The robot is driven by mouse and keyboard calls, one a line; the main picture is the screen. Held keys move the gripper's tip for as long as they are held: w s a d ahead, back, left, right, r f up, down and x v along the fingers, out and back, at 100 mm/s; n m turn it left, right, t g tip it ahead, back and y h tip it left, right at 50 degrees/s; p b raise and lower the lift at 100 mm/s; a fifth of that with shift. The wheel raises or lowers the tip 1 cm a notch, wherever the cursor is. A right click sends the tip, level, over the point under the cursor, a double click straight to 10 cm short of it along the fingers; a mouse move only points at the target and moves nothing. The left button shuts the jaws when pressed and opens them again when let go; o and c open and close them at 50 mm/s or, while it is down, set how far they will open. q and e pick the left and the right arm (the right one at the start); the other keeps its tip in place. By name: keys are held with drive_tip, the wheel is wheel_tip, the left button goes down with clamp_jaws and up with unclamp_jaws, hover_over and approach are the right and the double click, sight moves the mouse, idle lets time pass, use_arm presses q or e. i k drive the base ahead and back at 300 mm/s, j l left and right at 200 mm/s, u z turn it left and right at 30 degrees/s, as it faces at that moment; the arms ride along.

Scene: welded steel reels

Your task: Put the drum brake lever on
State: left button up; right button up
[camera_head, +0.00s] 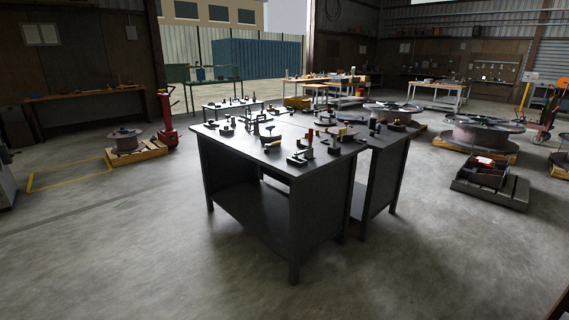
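I see neither of my grippers in the head view. Two dark steel benches stand side by side in the middle, the nearer one (322,205) and another (384,178) to its right. Several small dark fixtures and tools stand on their tops, among them a fixture with a red upright part (310,138) near the right front corner. Which small part is the drum brake lever I cannot tell at this distance. Steel reels lie flat on wooden pallets: a small one (125,143) at left, a larger one (480,134) at right and another (392,110) behind the benches.
A dark pallet (490,192) with a black tray holding a red item lies at right. The concrete floor in front of the benches is clear.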

sight(279, 142)
drive_tip(key=i+l, duration=0.2)
drive_tip(key=i, duration=0.3)
drive_tip(key=i+l+u, duration=0.1)
drive_tip(key=i+l, duration=0.15)
drive_tip(key=i, duration=0.25)
drive_tip(key=i+l, duration=0.25)
drive_tip(key=i, duration=0.25)
drive_tip(key=i+l+u, duration=0.2)
drive_tip(key=i+l, duration=0.15)
drive_tip(key=i, duration=0.05)
